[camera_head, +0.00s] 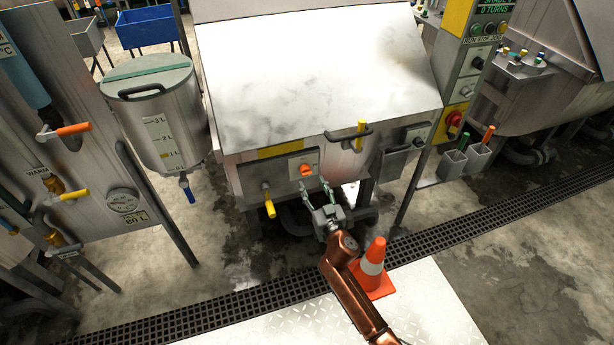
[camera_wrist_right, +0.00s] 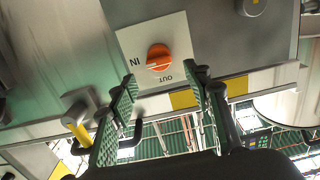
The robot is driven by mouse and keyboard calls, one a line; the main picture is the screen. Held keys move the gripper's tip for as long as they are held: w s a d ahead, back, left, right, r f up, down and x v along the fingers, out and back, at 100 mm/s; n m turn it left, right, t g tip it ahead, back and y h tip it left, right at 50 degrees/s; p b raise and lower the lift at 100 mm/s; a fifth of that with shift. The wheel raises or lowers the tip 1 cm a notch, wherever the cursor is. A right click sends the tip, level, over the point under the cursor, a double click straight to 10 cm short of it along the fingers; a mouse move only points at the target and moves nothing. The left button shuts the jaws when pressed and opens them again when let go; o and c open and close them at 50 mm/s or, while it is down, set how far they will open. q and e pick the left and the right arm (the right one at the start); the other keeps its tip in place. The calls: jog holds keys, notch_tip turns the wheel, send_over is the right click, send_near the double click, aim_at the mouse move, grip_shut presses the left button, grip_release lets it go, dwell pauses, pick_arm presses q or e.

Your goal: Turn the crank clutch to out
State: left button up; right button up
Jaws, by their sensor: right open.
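The crank clutch is an orange knob (camera_head: 306,170) on a pale plate on the front of the steel drum machine. In the right wrist view the knob (camera_wrist_right: 158,57) shows close up, with IN printed to its left and OUT below it. A pale mark on the knob seems to point towards IN. My right gripper (camera_head: 315,186) is open and empty, just below and in front of the plate. In the right wrist view its two fingers (camera_wrist_right: 166,80) stand apart on either side below the knob, apparently not touching it. My left gripper is not in view.
A yellow-handled valve (camera_head: 269,207) hangs left of the knob. A dark handle with a yellow grip (camera_head: 361,134) is above right. An orange cone (camera_head: 374,268) stands beside my right arm. A steel tank (camera_head: 160,118) stands left. A floor grate (camera_head: 230,318) crosses in front.

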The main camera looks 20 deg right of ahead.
aim_at(308, 174)
jog(key=w+b, duration=0.1)
jog(key=w, duration=0.4)
jog(key=shift+w+f, duration=0.15)
jog(key=shift+w, duration=0.5)
jog(key=c, duration=1.2)
jog(key=shift+o, duration=0.2)
